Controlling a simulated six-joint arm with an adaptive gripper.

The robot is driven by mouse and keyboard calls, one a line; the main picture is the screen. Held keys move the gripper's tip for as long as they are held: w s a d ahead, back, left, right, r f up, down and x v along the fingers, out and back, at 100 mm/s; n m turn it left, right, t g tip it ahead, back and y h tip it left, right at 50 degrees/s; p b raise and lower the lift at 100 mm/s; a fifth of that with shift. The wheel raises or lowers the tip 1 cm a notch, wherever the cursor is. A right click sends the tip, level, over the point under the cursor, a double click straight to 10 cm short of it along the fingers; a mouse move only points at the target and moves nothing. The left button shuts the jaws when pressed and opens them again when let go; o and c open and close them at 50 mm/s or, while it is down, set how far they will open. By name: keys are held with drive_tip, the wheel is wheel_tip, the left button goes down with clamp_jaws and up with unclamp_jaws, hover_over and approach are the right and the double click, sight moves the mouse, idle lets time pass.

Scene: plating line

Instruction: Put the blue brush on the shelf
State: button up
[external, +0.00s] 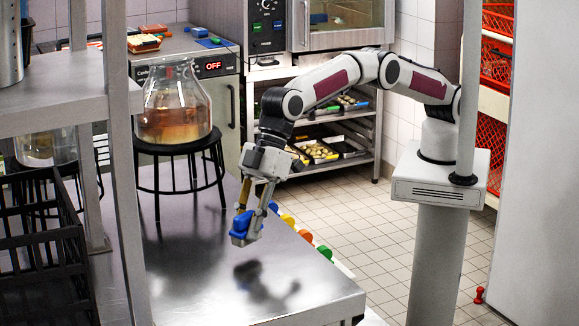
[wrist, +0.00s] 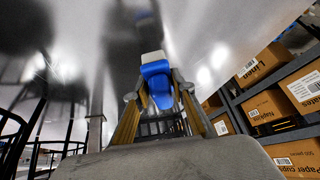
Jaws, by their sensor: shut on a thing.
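The blue brush (external: 241,224) is held in the air over the steel table. My gripper (external: 248,214) is shut on it. In the wrist view the brush (wrist: 156,72) sits between my two fingers (wrist: 155,98), with a whitish part at its far end. A grey shelf (external: 62,84) stands on posts at the left of the external view, higher than the brush and apart from it. The tops and boxes of grey racks (wrist: 262,80) show at the right of the wrist view; I cannot tell whether the task's shelf is one of these.
The steel table (external: 190,280) is mostly bare below my gripper. A glass jar of brown liquid (external: 174,105) stands on a black stool behind. A black crate (external: 45,250) is at the left. Several coloured knobs (external: 305,236) line the table's right edge.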

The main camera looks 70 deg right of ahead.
drive_tip(key=shift+f, duration=1.4)
drive_tip(key=shift+f, duration=0.1)
drive_tip(key=o, duration=1.1)
drive_tip(key=shift+d+r, duration=0.25)
drive_tip(key=shift+r, duration=0.3)
drive_tip(key=shift+v, duration=5.5)
